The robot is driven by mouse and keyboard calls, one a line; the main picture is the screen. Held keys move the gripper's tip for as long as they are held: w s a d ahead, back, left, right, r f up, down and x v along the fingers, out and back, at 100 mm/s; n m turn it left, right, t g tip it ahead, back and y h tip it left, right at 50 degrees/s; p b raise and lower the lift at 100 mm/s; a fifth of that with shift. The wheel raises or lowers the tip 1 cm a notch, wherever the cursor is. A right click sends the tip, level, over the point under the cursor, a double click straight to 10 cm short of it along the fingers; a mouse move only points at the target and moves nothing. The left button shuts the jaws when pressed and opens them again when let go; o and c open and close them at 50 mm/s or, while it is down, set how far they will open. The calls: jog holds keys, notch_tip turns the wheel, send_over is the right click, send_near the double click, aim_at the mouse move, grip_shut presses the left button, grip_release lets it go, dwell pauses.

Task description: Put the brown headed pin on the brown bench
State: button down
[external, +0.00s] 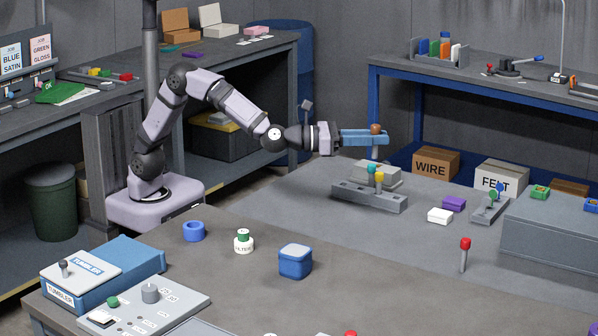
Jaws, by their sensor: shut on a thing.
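The brown headed pin (376,129) is upright between the blue fingers of my gripper (368,138). Its round head shows above the fingers and its pale shaft hangs below them. My gripper is shut on it, in the air above a grey pin rack (369,196). The brown bench (390,305) looks to be the brownish-grey surface in the foreground, in front of the grey surface under the rack. The pin is clear of it.
A red pin (465,245) stands near the boundary of the two surfaces.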

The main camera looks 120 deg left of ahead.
jog(key=shift+s+a+f+n+g+y, duration=1.3)
jog(key=shift+s+a+f, duration=0.85)
jog(key=shift+s, duration=2.2)
jog(key=shift+s+a+f+n+g+y, duration=1.35)
jog(key=shift+s+f, duration=1.15)
jog(key=shift+s, duration=1.85)
jog(key=shift+m+h, duration=0.25)
jog(key=shift+m, duration=0.1)
jog(key=shift+a+f+b, duration=0.2)
jog(key=shift+f+b, duration=0.05)
jog(key=shift+f, duration=2.25)
jog(key=shift+a+f+b, duration=0.2)
jog(key=shift+f, duration=2.3)
jog(key=shift+f, duration=0.1)
jog(key=shift+f, duration=0.15)
jog(key=c, duration=1.6)
grip_release()
